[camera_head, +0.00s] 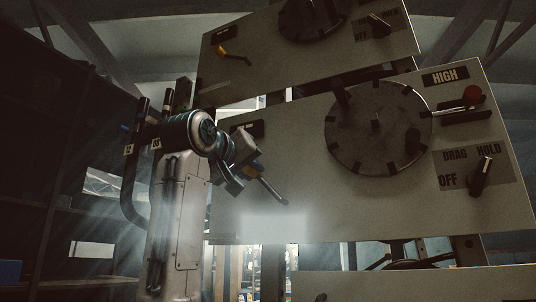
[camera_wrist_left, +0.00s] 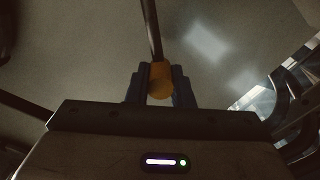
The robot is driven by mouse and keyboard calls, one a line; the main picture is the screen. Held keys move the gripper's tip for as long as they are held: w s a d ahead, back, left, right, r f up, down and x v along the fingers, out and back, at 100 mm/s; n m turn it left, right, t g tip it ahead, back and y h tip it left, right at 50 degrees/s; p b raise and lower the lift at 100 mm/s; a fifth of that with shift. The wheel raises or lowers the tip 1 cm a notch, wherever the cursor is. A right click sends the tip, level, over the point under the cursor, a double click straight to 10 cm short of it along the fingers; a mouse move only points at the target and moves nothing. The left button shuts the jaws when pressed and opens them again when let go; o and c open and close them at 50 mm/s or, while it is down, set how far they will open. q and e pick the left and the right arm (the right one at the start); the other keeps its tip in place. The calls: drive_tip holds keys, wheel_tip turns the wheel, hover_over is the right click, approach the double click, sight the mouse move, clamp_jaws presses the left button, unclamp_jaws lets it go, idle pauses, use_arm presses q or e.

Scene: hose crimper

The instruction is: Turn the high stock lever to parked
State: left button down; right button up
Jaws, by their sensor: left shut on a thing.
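The stock lever on the HIGH panel has a dark rod (camera_head: 273,191) that slants down and right from my left gripper. My left gripper (camera_head: 253,169) is at the left part of this panel, below a small dark label. In the left wrist view, my left gripper (camera_wrist_left: 160,88) is shut on the lever's orange hub (camera_wrist_left: 159,75), with a finger on each side. The lever's dark rod (camera_wrist_left: 151,28) runs up from the hub there. The HIGH label (camera_head: 444,77) is at the panel's upper right. The lever's position markings are not readable. My right gripper is not in view.
The panel above has a similar orange lever (camera_head: 232,54). Dark shelving (camera_head: 60,150) stands at the left.

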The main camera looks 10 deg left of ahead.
use_arm(q)
drive_tip(key=shift+w+a+f+n, duration=0.1)
drive_tip(key=shift+a+f+n, duration=0.2)
drive_tip(key=shift+f+n, duration=0.1)
drive_tip(key=shift+a+f+n, duration=0.15)
drive_tip(key=shift+n, duration=0.15)
drive_tip(key=shift+w+a+f+n, duration=0.1)
drive_tip(key=shift+a+f+n, duration=0.1)
drive_tip(key=shift+n, duration=0.1)
drive_tip(key=shift+w+f+b, duration=0.1)
drive_tip(key=shift+f+b, duration=0.2)
drive_tip(key=shift+b, duration=0.1)
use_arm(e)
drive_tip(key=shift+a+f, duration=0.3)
use_arm(q)
drive_tip(key=shift+a+f, duration=0.1)
drive_tip(key=shift+f, duration=0.05)
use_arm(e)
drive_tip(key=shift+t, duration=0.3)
use_arm(q)
drive_tip(key=c, duration=1.3)
unclamp_jaws()
drive_tip(key=shift+a, duration=0.15)
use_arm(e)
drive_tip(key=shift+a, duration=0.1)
